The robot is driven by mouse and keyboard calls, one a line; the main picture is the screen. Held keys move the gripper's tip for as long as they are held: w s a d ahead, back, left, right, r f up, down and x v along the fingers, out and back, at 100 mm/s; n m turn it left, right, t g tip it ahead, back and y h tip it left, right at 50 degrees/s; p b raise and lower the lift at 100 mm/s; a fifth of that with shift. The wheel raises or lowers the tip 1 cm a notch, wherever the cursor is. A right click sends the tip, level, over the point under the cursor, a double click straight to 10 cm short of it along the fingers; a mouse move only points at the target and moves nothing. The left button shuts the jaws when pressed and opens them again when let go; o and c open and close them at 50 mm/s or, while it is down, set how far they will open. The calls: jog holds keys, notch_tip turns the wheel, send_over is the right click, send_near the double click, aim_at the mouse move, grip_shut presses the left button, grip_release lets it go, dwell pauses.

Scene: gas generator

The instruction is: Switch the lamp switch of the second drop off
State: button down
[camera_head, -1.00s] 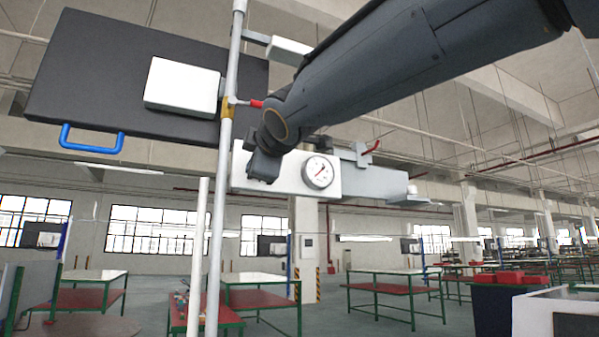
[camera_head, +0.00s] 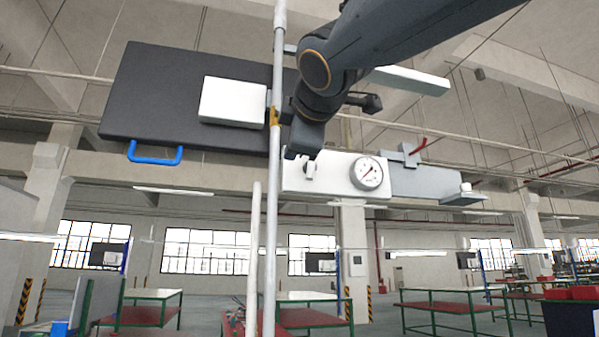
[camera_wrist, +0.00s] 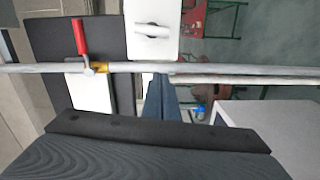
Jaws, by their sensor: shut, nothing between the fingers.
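A white box with a round gauge (camera_head: 367,173) carries a small light knob or switch (camera_head: 310,170) on its left part. In the wrist view this light switch-like lever (camera_wrist: 152,30) shows on a white plate. I cannot tell whether it is the lamp switch. My gripper (camera_head: 303,152) hangs just above it, right of the grey vertical pipe (camera_head: 270,210). In the wrist view the shut, empty fingers (camera_wrist: 163,78) point towards the pipe (camera_wrist: 230,68). A red lever (camera_wrist: 80,37) with a yellow fitting sits on the pipe; in the head view my gripper hides the lever.
A black panel (camera_head: 150,95) with a blue handle (camera_head: 155,157) and a white box (camera_head: 232,102) is left of the pipe. A grey bracket (camera_head: 425,181) extends right of the gauge. Green-framed tables (camera_head: 440,300) stand behind, with open floor between.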

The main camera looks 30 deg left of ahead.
jog(key=shift+b+v, duration=0.3)
jog(key=shift+v, duration=1.2)
jog(key=shift+w, duration=0.1)
jog(key=w+d+f+m+g+h, duration=0.1)
jog(key=w+d+f+m+h, duration=0.2)
jog(key=w+f, duration=0.5)
jog(key=w+d+f+m+h, duration=0.2)
jog(key=w+d+f, duration=0.25)
jog(key=f, duration=0.85)
jog(key=w+d+f+m+g+h, duration=0.2)
jog(key=w+d+f+m+h, duration=0.15)
jog(key=d+f, duration=0.65)
jog(key=w+d+f+m+g+h, duration=0.1)
jog(key=w+d+f+m+h, duration=0.25)
jog(key=f, duration=0.95)
jog(key=s+d+f+m+g, duration=0.2)
jog(key=s+d+f+m, duration=0.1)
jog(key=d+f, duration=0.5)
jog(key=s+d+f+m+g, duration=0.2)
jog(key=s+d+f+m, duration=0.1)
jog(key=d+f, duration=0.55)
jog(key=s+d+f+m+g+h, duration=0.1)
jog(key=s+d+f+m+g, duration=0.3)
jog(key=s+d+f+m, duration=0.3)
jog(key=s+d+f, duration=0.4)
jog(key=s+f, duration=0.2)
jog(key=s, duration=0.2)
jog(key=shift+s+f+m, duration=0.2)
jog(key=shift+f+m, duration=0.1)
